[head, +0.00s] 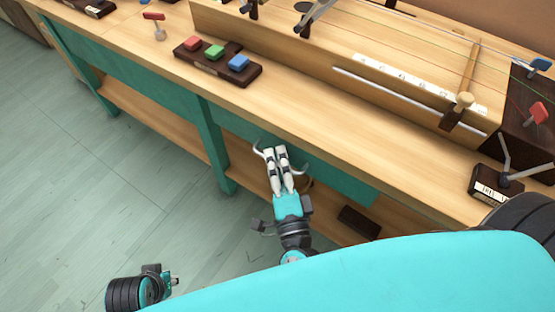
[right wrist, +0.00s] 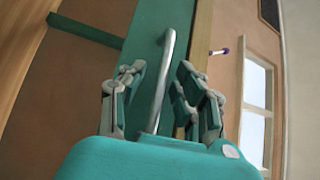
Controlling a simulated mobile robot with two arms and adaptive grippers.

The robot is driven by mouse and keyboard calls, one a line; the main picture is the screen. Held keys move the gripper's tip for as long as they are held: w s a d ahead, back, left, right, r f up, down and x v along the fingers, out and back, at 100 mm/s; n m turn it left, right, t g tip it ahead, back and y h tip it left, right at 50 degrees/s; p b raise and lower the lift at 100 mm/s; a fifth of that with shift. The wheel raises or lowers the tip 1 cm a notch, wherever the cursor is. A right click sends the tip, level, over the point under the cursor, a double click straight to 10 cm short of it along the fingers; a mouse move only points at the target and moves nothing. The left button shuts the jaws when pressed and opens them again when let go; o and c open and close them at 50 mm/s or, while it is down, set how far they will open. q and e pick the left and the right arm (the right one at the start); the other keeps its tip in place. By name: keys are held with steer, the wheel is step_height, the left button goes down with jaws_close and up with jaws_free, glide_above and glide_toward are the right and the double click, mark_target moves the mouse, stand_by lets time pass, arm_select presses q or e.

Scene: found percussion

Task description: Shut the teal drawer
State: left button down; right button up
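The teal drawer (head: 335,178) is set under the wooden bench top, right of a teal leg. Its front also shows in the right wrist view (right wrist: 146,45). No drawer interior shows, and I cannot tell how far out it stands. My right gripper (head: 270,151) is at the drawer front. In the right wrist view its fingers stand apart on both sides of the silver bar handle (right wrist: 167,65), with visible gaps; I cannot tell whether either finger touches it. Part of my left arm shows at the bottom left of the head view, but its gripper fingers cannot be made out.
On the bench top (head: 300,115) are a dark block with red, green and blue pads (head: 217,62), a small red-headed mallet (head: 156,24) and a long stringed wooden box (head: 345,65). A dark block (head: 359,222) lies on the lower shelf. Floor (head: 90,190) at left is clear.

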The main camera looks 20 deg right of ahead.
mark_target(292, 156)
steer(key=shift+c, duration=0.2)
jaws_close()
steer(key=shift+f, duration=0.1)
